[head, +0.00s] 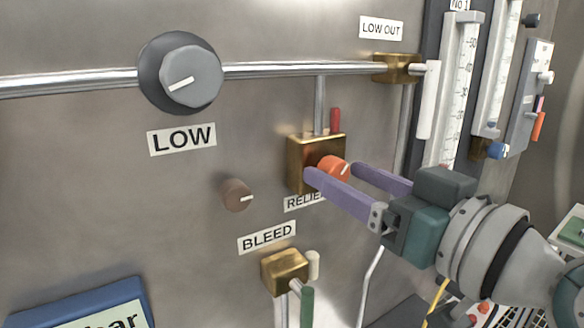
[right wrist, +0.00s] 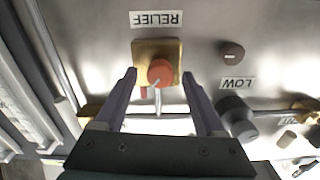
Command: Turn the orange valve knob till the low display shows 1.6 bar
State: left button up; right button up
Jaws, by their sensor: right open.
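The orange valve knob (head: 333,166) has a white pointer line and sits on a brass block (head: 298,160) above a RELIEF label, partly covered by my finger. In the right wrist view the orange knob (right wrist: 160,72) lies between the tips of my right gripper. My right gripper (head: 335,173) is open, its purple fingers either side of the knob; contact cannot be told. A blue-framed display (head: 75,306) is cut off at the lower left; only "bar" shows, so its reading and name are hidden. My left gripper is not in view.
A large grey LOW knob (head: 190,80) sits on a horizontal pipe. A small brown knob (head: 236,195) and a brass BLEED valve (head: 284,271) are nearby. A red pin (head: 335,119) rises behind the brass block. Gauge tubes (head: 459,85) stand at the right.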

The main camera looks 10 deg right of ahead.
jog(key=shift+w+a, duration=0.1)
jog(key=shift+w, duration=0.15)
grip_shut()
dwell(0.5)
